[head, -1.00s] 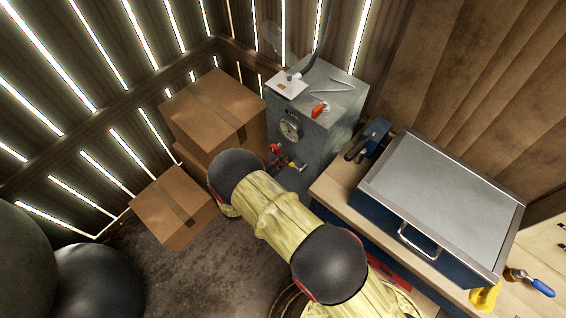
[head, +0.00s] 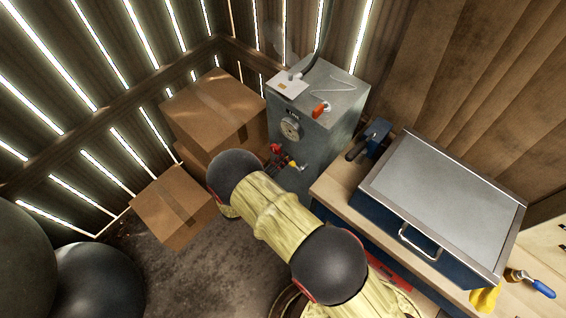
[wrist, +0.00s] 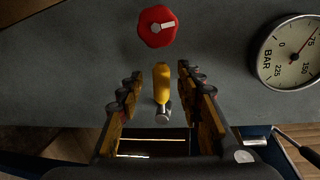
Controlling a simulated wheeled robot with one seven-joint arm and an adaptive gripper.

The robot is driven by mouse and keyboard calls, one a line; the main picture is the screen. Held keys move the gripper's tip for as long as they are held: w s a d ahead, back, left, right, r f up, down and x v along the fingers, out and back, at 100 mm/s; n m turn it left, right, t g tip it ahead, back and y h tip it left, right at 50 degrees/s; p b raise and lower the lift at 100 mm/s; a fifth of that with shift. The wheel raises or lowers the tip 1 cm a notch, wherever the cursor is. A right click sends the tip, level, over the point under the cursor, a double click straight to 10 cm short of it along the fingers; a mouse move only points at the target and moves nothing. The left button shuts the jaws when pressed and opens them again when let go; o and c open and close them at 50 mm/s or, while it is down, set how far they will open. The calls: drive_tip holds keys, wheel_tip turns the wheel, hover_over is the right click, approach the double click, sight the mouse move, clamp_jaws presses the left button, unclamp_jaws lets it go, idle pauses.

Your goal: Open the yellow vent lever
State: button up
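The yellow vent lever (wrist: 162,83) shows in the wrist view, with a metal pivot at its near end. It points away from my gripper, toward a red knob. My gripper (wrist: 160,74) is open, with one finger on each side of the lever. Visible gaps separate both fingers from it, and nothing is held. In the head view the lever is too small to make out surely among the small red and yellow parts on the front of the grey compressor cabinet (head: 338,128). My arm partly hides that area.
The red knob (wrist: 157,27) sits just beyond the lever, and a pressure gauge (wrist: 291,53) is at the right. Cardboard boxes (head: 213,108) stand left of the cabinet. A workbench with a blue metal case (head: 440,200) stands to the right.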

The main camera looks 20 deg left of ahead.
drive_tip(key=v, duration=1.1)
drive_tip(key=shift+s, duration=0.3)
drive_tip(key=shift+a, duration=0.15)
drive_tip(key=s+d+f+m+g+h, duration=0.2)
drive_tip(key=s+d+f+m+g, duration=0.15)
drive_tip(key=d+m, duration=0.4)
drive_tip(key=s+d+r+m+g+h, duration=0.2)
drive_tip(key=s+d+r+m+g, duration=0.2)
drive_tip(key=d+r+m+g, duration=0.55)
drive_tip(key=s+d+r+m+t+y, duration=0.1)
drive_tip(key=d+r+m+y, duration=0.2)
drive_tip(key=d+r+m, duration=0.5)
drive_tip(key=s+d+r+m+t+y, duration=0.1)
drive_tip(key=d+r+m+y, duration=0.2)
drive_tip(key=d+r+m, duration=0.5)
drive_tip(key=s+d+r+m+t+y, duration=0.1)
drive_tip(key=s+d+r+m+y, duration=0.1)
drive_tip(key=d+r+m, duration=0.6)
wheel_tip(320, 180, up, 13)
drive_tip(key=m+y, duration=0.1)
drive_tip(key=m, duration=0.6)
drive_tip(key=shift+d+f+t+y, duration=0.25)
drive_tip(key=shift+d+t+y, duration=0.05)
drive_tip(key=shift+t, duration=0.1)
